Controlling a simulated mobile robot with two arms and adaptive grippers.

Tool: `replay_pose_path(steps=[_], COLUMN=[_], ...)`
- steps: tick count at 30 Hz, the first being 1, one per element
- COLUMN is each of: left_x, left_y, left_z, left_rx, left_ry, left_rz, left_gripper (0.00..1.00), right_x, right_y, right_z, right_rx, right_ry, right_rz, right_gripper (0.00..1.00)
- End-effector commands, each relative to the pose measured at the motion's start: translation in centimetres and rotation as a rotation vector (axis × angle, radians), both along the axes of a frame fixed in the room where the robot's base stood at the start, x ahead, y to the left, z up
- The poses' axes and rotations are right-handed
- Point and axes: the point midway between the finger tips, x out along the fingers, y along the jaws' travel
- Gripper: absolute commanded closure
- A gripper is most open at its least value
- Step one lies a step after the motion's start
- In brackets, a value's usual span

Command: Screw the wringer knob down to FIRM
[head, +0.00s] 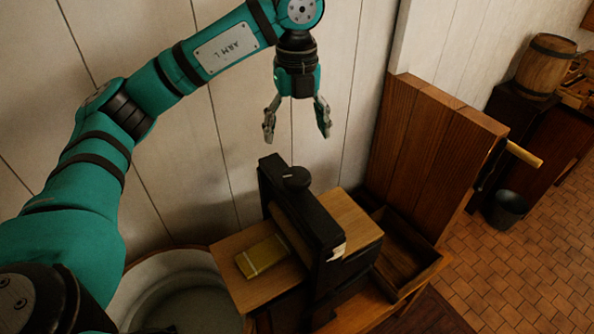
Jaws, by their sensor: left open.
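The wringer (318,239) is a dark upright frame standing on a wooden bench. Its black round knob (293,179) sits on top of the frame, near the far end. My left gripper (297,136) points down with its fingers spread. It is empty and appears above the knob in the picture, with a clear gap between. A pale marker (338,251) shows on the near end of the wringer, but I cannot read it. My right gripper does not show.
A yellow block (262,256) lies on the wooden board (229,244) left of the wringer. A round tub (145,260) stands below left. An open wooden tray (405,262) is at right, by a tall wooden panel (425,150). A bucket (506,209) and barrel (546,66) stand farther right.

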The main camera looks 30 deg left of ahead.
Motion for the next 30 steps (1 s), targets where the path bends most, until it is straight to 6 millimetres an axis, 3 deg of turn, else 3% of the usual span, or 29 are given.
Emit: replay_pose_path(steps=[4, 15, 21, 30], left_x=[-0.1, -0.1, 0.0, 0.0], left_y=[-0.1, 0.0, 0.0, 0.0], left_z=[-3.0, -9.6, -11.3, -11.6], left_rx=[-0.002, -0.001, -0.001, -0.001], left_ry=[0.005, 0.004, 0.001, 0.000], left_rz=[-0.002, 0.000, 0.000, 0.000], left_gripper=[0.16, 0.16, 0.16, 0.16], right_x=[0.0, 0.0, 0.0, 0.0], right_y=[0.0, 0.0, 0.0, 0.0], right_z=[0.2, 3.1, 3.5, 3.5], right_rx=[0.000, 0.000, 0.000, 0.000], right_ry=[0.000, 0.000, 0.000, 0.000], right_rz=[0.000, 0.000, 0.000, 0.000], right_gripper=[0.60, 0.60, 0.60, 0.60])
